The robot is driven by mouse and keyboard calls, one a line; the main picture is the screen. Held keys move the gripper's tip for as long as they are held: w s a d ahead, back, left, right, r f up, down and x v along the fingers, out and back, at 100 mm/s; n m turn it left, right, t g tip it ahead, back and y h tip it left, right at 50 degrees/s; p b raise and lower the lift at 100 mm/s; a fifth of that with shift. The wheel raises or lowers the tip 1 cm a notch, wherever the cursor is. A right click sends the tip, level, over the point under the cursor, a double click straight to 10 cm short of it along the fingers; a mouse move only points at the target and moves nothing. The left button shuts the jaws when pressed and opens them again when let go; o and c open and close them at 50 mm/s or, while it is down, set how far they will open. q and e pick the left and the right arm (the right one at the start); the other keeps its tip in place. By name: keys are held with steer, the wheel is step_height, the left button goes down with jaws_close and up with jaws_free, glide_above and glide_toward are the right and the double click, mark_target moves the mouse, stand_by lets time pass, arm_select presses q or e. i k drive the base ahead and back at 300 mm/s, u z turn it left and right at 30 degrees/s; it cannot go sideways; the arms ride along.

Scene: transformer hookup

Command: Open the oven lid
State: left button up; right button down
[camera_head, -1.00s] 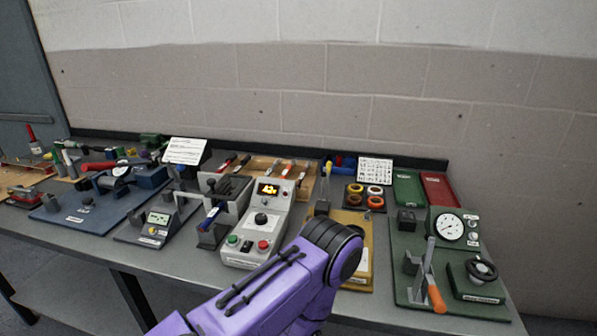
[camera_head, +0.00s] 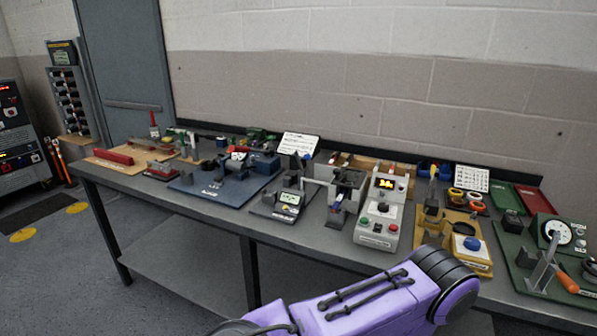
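I cannot tell for certain which thing is the oven or its lid. A light grey control unit (camera_head: 381,212) with a lit amber display, a black knob and green and red buttons stands on the bench. An open-looking grey box (camera_head: 347,187) with dark parts stands just left of it. Neither of my grippers is in view. A purple link of my own arm crosses the lower middle of the view, in front of the bench edge.
The grey bench (camera_head: 215,205) is crowded with fixtures. A blue base (camera_head: 205,187) and a green board (camera_head: 520,262) carry devices. A dark cabinet (camera_head: 22,140) with red lights stands far left.

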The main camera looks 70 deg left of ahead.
mark_target(338, 173)
steer(key=u, duration=0.1)
steer(key=k, duration=0.2)
steer(key=u, duration=1.15)
